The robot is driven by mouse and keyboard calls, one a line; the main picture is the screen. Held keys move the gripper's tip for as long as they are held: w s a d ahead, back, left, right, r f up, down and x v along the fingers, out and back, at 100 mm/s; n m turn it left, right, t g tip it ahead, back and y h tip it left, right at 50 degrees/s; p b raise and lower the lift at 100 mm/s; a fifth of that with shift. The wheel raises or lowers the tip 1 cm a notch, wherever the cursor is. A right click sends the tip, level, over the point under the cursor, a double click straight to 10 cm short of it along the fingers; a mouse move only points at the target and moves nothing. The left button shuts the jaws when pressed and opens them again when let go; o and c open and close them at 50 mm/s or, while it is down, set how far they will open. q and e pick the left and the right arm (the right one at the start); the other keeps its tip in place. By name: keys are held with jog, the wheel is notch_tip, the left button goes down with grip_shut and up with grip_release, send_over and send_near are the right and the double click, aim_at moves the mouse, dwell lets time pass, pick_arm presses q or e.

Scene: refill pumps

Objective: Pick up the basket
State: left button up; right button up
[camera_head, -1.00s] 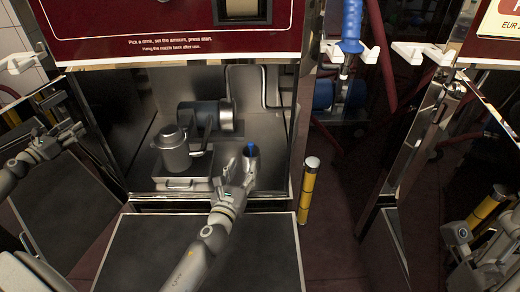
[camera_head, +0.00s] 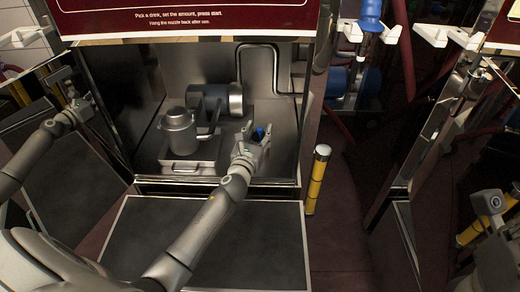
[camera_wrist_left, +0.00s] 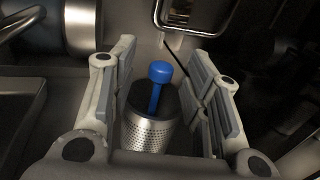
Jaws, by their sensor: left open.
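The basket is a perforated metal cylinder (camera_wrist_left: 148,130) with a blue knobbed handle (camera_wrist_left: 160,72) standing up from its dark top. In the head view only its blue handle (camera_head: 260,132) shows clearly, and the gripper hides most of the body. My left gripper (camera_head: 255,142) is open in the machine bay. In the left wrist view its two fingers (camera_wrist_left: 163,65) stand on either side of the basket, with gaps visible at the handle. The lower part of the basket is hidden by the gripper. My right gripper cannot be made out.
A lidded metal pot (camera_head: 179,133) stands on a drawer box (camera_head: 190,165) left of the gripper. A horizontal metal cylinder (camera_head: 233,100) and a bent pipe (camera_head: 270,47) are behind. A yellow post (camera_head: 317,180) stands right of the bay. Mirrored panels flank it.

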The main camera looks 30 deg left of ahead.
pick_arm(q)
jog(key=shift+w+a, duration=0.15)
jog(key=shift+w, duration=0.7)
jog(key=c, duration=0.9)
jog(key=shift+r, duration=0.15)
